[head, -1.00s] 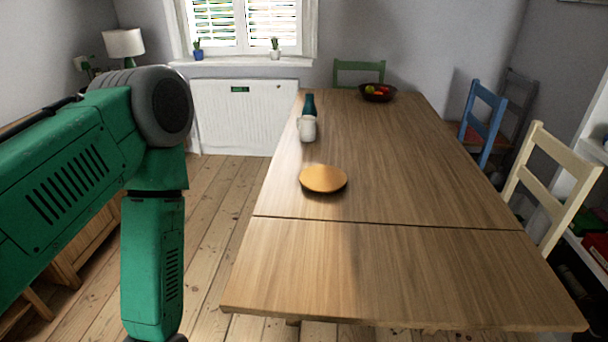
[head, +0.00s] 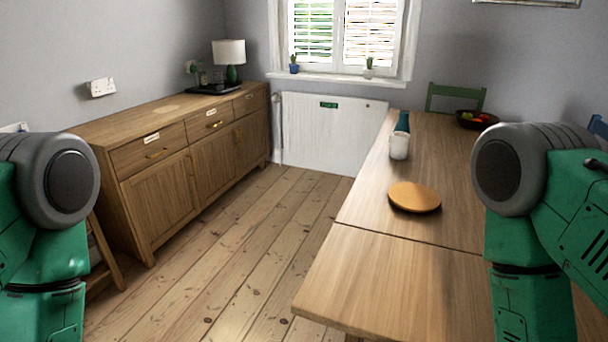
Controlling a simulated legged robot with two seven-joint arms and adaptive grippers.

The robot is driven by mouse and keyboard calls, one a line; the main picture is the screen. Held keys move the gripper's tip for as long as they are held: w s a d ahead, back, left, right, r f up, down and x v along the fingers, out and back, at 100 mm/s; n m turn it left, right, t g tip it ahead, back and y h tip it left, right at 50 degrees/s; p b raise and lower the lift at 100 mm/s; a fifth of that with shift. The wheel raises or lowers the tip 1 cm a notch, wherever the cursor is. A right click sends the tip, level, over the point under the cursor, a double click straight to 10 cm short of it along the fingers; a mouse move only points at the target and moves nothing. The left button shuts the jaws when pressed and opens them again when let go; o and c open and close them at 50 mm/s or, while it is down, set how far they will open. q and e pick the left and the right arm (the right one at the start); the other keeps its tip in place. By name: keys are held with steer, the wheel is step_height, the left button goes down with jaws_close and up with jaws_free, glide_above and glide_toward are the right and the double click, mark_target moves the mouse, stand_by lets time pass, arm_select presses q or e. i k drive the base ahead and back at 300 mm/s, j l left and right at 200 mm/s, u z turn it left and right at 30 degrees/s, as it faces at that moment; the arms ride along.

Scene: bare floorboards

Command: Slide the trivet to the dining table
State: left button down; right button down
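A round, light-wood trivet (head: 414,196) lies flat on the wooden dining table (head: 385,275), on the far section just beyond the seam. My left arm shows at the left edge and my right arm at the right, both with forearms hanging down. Neither gripper is in the picture. My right arm covers part of the table's right side. Nothing of mine touches the trivet in view.
A white mug (head: 399,146) and a dark teal bottle (head: 403,122) stand behind the trivet. A fruit bowl (head: 477,120) and a green chair (head: 455,97) are at the far end. A wooden sideboard (head: 190,150) lines the left wall. Floorboards (head: 250,240) between are clear.

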mark_target(412, 196)
steer(key=i+j+u, duration=0.15)
steer(key=u, duration=0.25)
steer(key=i+j+u, duration=0.2)
steer(key=u, duration=0.2)
steer(key=i+j+u, duration=0.1)
steer(key=u, duration=0.3)
steer(key=i+u, duration=0.35)
steer(key=i+z, duration=0.3)
steer(key=i, duration=0.2)
steer(key=i+j+z, duration=0.25)
steer(key=i, duration=0.2)
steer(key=i+l+z, duration=0.15)
steer(key=z, duration=0.25)
steer(key=i+l+z, duration=0.1)
steer(key=i+z, duration=0.5)
steer(key=z, duration=0.2)
steer(key=i+j+z, duration=0.1)
steer(key=i+z, duration=0.15)
steer(key=z, duration=0.15)
steer(key=i+z, duration=0.2)
steer(key=i, duration=0.6)
steer(key=i+j+z, duration=0.2)
steer(key=i, duration=0.55)
